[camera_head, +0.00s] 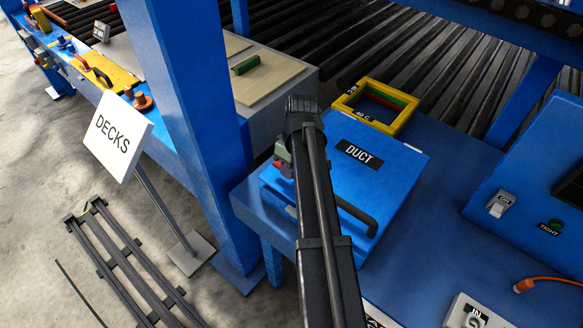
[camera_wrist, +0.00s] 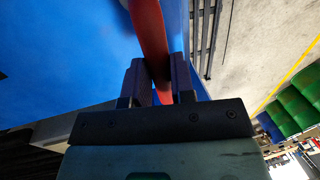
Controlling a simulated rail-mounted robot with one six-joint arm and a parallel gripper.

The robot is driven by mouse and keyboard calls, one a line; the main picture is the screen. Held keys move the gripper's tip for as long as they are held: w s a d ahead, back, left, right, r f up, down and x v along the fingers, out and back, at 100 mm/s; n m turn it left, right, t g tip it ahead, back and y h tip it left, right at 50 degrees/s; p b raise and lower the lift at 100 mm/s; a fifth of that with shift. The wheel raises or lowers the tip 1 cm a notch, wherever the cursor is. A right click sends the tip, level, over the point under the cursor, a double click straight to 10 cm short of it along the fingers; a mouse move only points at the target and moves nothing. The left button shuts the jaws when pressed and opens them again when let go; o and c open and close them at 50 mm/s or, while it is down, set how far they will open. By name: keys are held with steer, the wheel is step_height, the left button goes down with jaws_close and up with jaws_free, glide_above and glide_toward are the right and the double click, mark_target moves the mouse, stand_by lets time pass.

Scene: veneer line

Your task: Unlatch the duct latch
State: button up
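The duct is a blue box with a flat lid (camera_head: 385,165), a black DUCT label and a black bar handle (camera_head: 352,214) at its front. The lid looks down. A red latch lever (camera_wrist: 150,30) runs between the two dark fingers of my gripper (camera_wrist: 158,78) in the wrist view, with a finger close against each side. In the head view only a small red bit of the latch (camera_head: 277,164) shows at the lid's left edge, beside my wrist. My arm hides the fingertips and the rest of the latch there.
A yellow frame (camera_head: 374,106) stands behind the lid. A blue post (camera_head: 195,110) rises close to the left of my arm, with a DECKS sign (camera_head: 118,136) beyond it. A blue control panel (camera_head: 530,190) stands to the right. The blue deck between is mostly clear.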

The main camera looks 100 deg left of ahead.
jaws_close()
